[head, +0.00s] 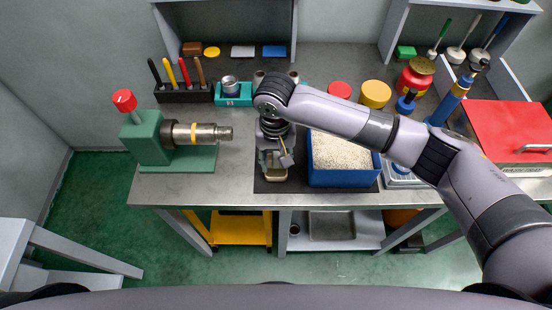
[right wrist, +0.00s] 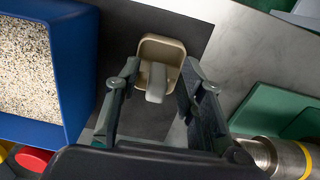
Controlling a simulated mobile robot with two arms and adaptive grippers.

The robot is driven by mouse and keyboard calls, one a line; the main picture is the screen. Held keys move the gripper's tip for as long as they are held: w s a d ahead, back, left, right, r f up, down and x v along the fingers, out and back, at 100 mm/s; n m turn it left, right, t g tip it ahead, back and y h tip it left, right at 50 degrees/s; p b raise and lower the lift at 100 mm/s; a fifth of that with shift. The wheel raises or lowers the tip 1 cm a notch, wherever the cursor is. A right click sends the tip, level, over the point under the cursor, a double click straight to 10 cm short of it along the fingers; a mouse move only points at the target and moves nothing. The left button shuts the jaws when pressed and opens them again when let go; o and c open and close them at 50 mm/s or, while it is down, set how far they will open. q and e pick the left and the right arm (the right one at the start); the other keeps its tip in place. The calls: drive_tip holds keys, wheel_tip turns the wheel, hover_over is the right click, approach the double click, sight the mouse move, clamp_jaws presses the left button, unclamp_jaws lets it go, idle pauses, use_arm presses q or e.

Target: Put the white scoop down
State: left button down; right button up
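The white scoop, cream-coloured here, rests on the dark mat (head: 303,186), and its bowl (head: 276,177) shows below my right gripper (head: 275,158) in the head view. In the right wrist view the scoop (right wrist: 163,48) has its bowl away from me and its short grey-beige handle pointing back between my fingers. My right gripper (right wrist: 160,75) is open, with a finger on each side of the handle and a visible gap on both sides. In the head view the gripper hides part of the handle. My left gripper is not in view.
A blue bin (head: 343,178) of pale grains stands close to the right of the scoop. A green pipe vise (head: 150,140) holding a metal pipe (head: 205,134) stands to the left. A red toolbox (head: 510,130) is far right. Bare bench lies between the vise and mat.

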sight(276, 170)
wheel_tip(276, 170, up, 12)
drive_tip(key=b, duration=0.2)
drive_tip(key=shift+f, duration=0.2)
idle(0.3)
